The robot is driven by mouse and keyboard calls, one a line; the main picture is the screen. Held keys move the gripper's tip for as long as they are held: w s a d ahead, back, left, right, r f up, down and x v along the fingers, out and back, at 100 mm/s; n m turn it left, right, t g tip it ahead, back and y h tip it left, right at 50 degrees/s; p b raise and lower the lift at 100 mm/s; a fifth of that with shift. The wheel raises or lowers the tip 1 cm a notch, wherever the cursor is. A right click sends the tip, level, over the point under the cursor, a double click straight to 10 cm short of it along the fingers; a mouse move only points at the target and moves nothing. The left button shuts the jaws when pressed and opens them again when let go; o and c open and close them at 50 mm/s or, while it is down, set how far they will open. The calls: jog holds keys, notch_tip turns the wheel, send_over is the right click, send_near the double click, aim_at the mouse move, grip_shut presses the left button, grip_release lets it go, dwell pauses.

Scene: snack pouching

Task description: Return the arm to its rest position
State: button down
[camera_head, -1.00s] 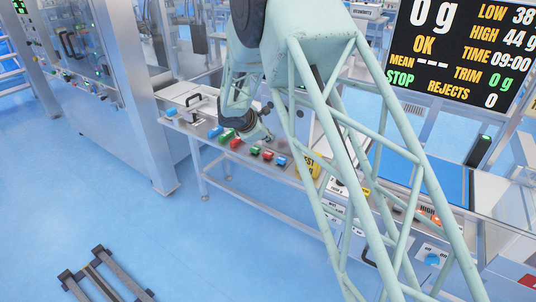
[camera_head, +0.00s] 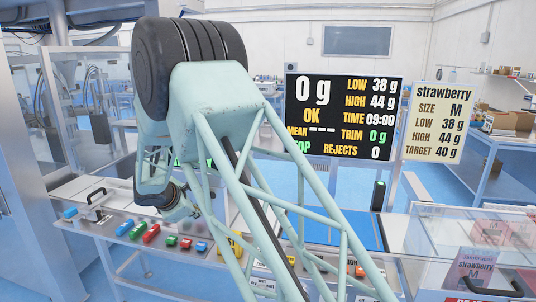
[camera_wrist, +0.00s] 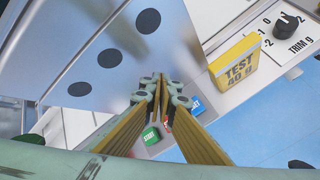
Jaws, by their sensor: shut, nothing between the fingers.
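My gripper (camera_wrist: 160,92) is shut with nothing between its yellow-sided fingers. In the wrist view it points down past a bright metal panel with dark round holes (camera_wrist: 109,58), toward a green button (camera_wrist: 151,135) and a blue button (camera_wrist: 196,106). A gap to these buttons seems to remain, but I cannot tell how wide. In the head view my pale green lattice arm rises from the lower right, bends at the dark elbow joint and folds down at left. Its far end hangs over the button panel, and the fingertips there are too small and hidden to make out.
A row of coloured buttons (camera_head: 172,241) lines the machine's front. A yellow TEST 40 g block (camera_wrist: 235,62) stands beside it. A black weight display (camera_head: 342,116) and a strawberry sign (camera_head: 438,121) are behind. A blue belt (camera_head: 340,231) and clear-covered machine section lie right.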

jog(key=s+d+r+m+g+h+p, duration=0.1)
jog(key=s+d+r+m, duration=0.2)
jog(key=d+r, duration=0.75)
jog(key=s+d+r+m+g+h, duration=0.1)
jog(key=s+d+r+m, duration=0.2)
jog(key=d+r, duration=0.7)
jog(key=s+d+r+m+g+p, duration=0.1)
jog(key=s+d+r+m, duration=0.25)
jog(key=s+d, duration=0.55)
jog(key=s+d+r+m+g, duration=0.1)
jog(key=s+d+r+m, duration=0.35)
jog(key=d, duration=0.75)
jog(key=s+d+r+m+y+b, duration=0.15)
jog(key=s+d, duration=0.25)
jog(key=s, duration=0.7)
jog(key=s+d+r+m+p, duration=0.1)
jog(key=s+d+m, duration=0.3)
jog(key=s, duration=0.8)
jog(key=s+f+m+y+b, duration=0.1)
jog(key=s+f+m, duration=0.1)
jog(key=s, duration=0.8)
jog(key=s+f+m+y, duration=0.1)
jog(key=s+f+m, duration=0.1)
jog(key=s, duration=0.9)
jog(key=shift+f+g+b, duration=0.4)
jog(key=shift+f, duration=0.15)
jog(key=shift+w+a, duration=0.1)
